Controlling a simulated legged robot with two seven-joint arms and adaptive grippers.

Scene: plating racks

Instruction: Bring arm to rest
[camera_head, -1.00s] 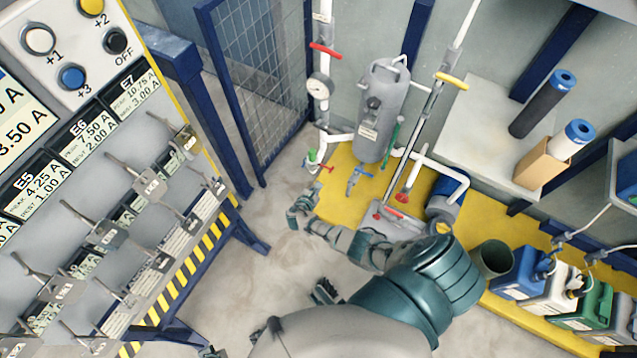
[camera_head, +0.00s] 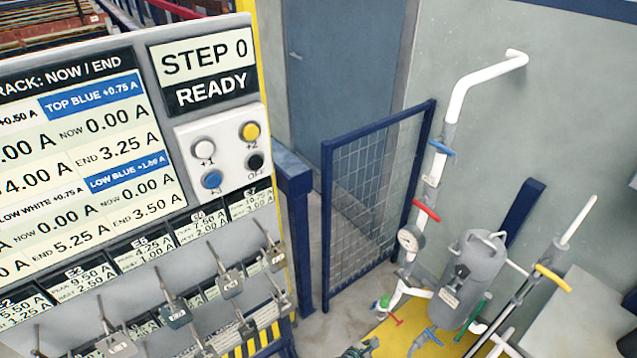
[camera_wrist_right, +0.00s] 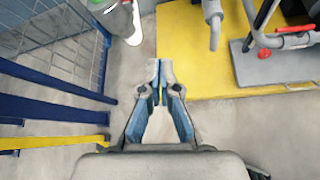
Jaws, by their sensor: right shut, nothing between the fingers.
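My right gripper (camera_wrist_right: 159,75) shows in the right wrist view with its fingertips together and nothing between them. It is over the grey floor, just left of the yellow floor platform (camera_wrist_right: 196,62), and touches nothing that I can see. In the head view only a small dark part of my right gripper (camera_head: 362,348) shows at the bottom edge. The rest of the arm is out of frame. My left gripper is not in view.
A control panel with coloured buttons (camera_head: 222,150) and a "STEP 0 READY" sign (camera_head: 205,65) stands left. Hanging metal clips (camera_head: 228,283) line its front. A blue mesh gate (camera_head: 372,205) stands behind. A grey tank (camera_head: 470,280) with pipes and valves stands right.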

